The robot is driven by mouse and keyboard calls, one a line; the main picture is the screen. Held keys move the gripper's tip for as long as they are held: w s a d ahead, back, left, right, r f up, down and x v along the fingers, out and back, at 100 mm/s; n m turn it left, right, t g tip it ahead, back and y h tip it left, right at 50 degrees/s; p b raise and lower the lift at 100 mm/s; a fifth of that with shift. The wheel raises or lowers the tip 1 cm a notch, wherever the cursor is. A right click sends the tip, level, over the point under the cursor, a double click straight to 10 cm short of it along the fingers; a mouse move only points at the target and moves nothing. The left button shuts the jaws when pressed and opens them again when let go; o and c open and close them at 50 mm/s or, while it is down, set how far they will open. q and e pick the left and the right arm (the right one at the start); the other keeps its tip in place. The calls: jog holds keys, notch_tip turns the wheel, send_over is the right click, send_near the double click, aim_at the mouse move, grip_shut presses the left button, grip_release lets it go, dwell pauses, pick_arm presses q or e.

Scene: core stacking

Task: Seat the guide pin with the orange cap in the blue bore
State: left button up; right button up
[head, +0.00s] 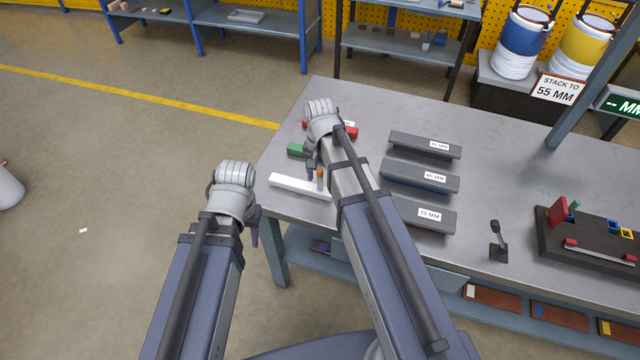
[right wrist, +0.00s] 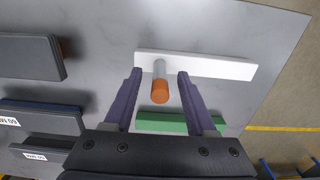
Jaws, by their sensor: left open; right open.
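The guide pin's orange cap (head: 320,173) shows in the head view beside a white bar (head: 290,184) at the table's left end. In the right wrist view the orange cap (right wrist: 160,92) tops a grey shaft (right wrist: 160,69) that meets the white bar (right wrist: 225,67). The pin looks upright. My right gripper (right wrist: 160,76) is open, with one finger on each side of the pin and gaps showing. In the head view my right gripper (head: 312,168) is partly hidden by its arm. My left gripper (head: 254,232) is open, off the table's left edge. Blue parts (head: 612,226) sit on a dark fixture (head: 560,246); the bore itself is unclear.
A green block (head: 296,150) and red pieces (head: 351,132) lie near my right wrist. Several labelled grey bars (head: 420,178) lie right of my right arm. A small black stand (head: 498,250) stands before the fixture. The table's far middle is clear.

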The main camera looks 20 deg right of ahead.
jog(key=shift+r, duration=0.1)
grip_shut()
dwell(0.5)
